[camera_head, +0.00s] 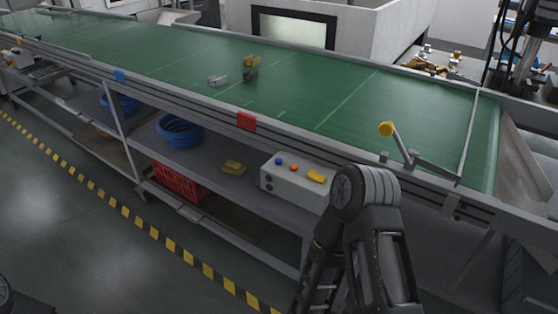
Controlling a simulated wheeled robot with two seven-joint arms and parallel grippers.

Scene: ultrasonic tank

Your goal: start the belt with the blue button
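The green conveyor belt (330,95) runs from the upper left to the right side. A light grey control box (292,186) stands under its front rail, on the lower shelf. The blue button (278,161) is at the left of the box's sloped top, with an orange-red button (294,167) beside it and a yellow control (315,177) at the right. A dark arm of mine rises from the bottom right of centre, its rounded joint just right of the box and covering part of the view there. I see no fingertips of either gripper.
A yellow-knobbed lever (386,129) sticks up at the belt's near edge. Small blocks (251,62) lie on the belt.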

